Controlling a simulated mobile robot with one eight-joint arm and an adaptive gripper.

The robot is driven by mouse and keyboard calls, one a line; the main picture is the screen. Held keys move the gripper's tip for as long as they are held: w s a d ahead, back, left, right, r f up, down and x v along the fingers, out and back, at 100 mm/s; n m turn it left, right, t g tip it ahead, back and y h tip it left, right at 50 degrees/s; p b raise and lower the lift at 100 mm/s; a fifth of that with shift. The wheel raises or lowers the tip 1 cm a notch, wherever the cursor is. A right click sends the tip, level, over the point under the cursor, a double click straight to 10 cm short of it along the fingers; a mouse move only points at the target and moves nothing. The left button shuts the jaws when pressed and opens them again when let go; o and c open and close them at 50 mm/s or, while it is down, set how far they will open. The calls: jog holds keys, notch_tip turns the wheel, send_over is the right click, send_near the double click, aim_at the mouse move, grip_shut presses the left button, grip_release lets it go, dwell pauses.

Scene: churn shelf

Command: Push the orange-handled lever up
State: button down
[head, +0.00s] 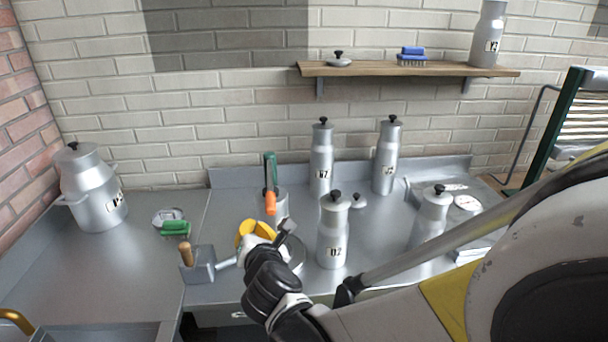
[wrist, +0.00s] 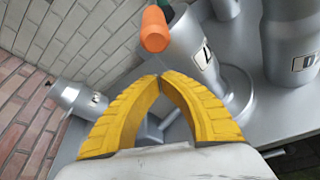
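The rest of the lever is hard to make out. My gripper (head: 243,238) has yellow fingers and is below and a little left of the handle in the head view. In the wrist view its fingertips (wrist: 161,77) meet, with nothing seen between them. They appear just below the handle, with a small gap in the picture.
Several metal churns stand on the counter, one (head: 332,236) close right of my gripper. A grey block with a wooden handle (head: 198,264) and a green brush (head: 176,229) are to the left. A wooden shelf (head: 400,70) is on the wall. The left counter is mostly clear.

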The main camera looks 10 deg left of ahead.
aim_at(259, 206)
jog(key=r, duration=0.1)
jog(key=d+r, duration=0.1)
jog(key=r, duration=0.1)
jog(key=shift+w+d+r, duration=0.25)
jog(key=shift+d, duration=0.1)
jog(key=shift+r, duration=0.1)
